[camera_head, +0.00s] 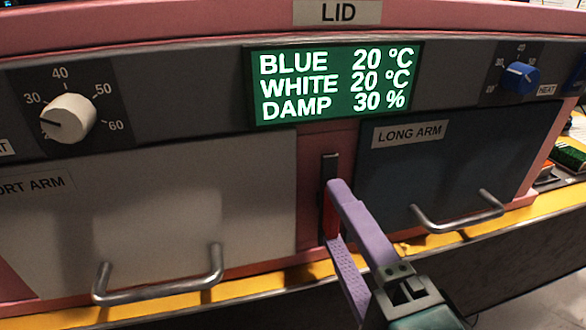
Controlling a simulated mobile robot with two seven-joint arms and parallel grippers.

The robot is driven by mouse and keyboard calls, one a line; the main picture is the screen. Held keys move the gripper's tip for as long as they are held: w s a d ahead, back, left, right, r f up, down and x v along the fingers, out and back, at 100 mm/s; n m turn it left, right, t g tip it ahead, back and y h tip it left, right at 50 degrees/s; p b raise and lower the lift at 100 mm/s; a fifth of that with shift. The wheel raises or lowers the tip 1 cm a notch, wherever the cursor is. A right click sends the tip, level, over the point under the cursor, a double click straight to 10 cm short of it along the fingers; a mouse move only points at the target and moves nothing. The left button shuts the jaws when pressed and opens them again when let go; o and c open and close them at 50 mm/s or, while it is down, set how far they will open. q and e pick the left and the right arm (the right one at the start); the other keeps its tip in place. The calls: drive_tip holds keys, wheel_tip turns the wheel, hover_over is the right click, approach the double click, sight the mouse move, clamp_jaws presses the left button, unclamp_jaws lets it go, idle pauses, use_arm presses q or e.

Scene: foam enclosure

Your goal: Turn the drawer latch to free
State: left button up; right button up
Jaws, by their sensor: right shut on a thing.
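The drawer latch (330,167) is a narrow upright piece on the pink strip between the two drawers. Its upper part is dark and its lower part is red, partly hidden by my gripper. My right gripper (338,212), with purple fingers, comes from the lower right and is shut on the latch. The white SHORT ARM drawer (150,200) is left of the latch, and the dark LONG ARM drawer (440,170) is right of it. Both fronts look shut. My left gripper is not in view.
Metal bar handles (160,290) and (460,215) stick out from the drawers on either side of my gripper. Above are a white knob (68,118), a green display (333,85) and a blue knob (520,77). A yellow edge (500,222) runs below.

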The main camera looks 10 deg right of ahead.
idle(0.5)
drive_tip(key=o, duration=1.4)
drive_tip(key=s+b, duration=0.1)
drive_tip(key=s, duration=0.9)
drive_tip(key=shift+d, duration=0.15)
